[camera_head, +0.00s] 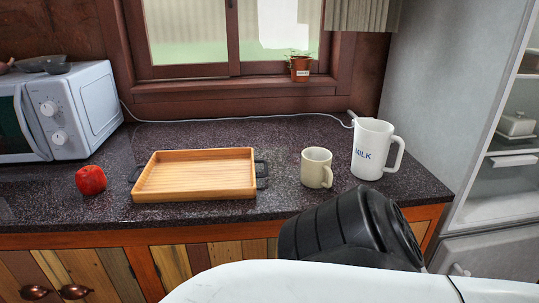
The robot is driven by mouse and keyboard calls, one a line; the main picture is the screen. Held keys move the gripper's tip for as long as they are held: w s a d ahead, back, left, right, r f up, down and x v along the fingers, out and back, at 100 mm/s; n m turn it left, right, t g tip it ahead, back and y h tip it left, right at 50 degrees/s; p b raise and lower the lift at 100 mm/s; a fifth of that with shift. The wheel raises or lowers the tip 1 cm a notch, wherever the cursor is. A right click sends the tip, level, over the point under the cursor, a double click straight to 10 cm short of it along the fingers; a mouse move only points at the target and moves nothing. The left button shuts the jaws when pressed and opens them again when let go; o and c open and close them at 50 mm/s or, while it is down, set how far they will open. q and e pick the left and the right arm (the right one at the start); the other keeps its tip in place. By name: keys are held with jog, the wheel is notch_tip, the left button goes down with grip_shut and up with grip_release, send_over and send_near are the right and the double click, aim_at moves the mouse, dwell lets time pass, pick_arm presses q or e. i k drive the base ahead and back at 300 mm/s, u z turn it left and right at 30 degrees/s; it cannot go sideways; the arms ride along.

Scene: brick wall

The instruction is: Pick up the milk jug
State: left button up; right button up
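The milk jug (371,142) is white with dark "MILK" lettering. It stands upright on the dark speckled counter (288,180), towards the right end, with its handle on the right. Nothing covers it. A white and black arm part of mine fills the bottom right of the head view, in front of the counter's edge and below the jug. Neither of my grippers' fingers show in this view.
A cream mug (316,168) stands just left of the jug. A wooden tray (196,194) with dark handles lies further left, then a red apple (90,180) and a microwave (70,110). A fridge (445,90) stands at the right. A potted plant (300,68) sits on the windowsill.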

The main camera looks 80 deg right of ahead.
aim_at(373, 137)
jog(key=z, duration=2.8)
jog(key=k, duration=0.5)
jog(key=z, duration=1.45)
jog(key=i, duration=1.05)
jog(key=u, duration=2.25)
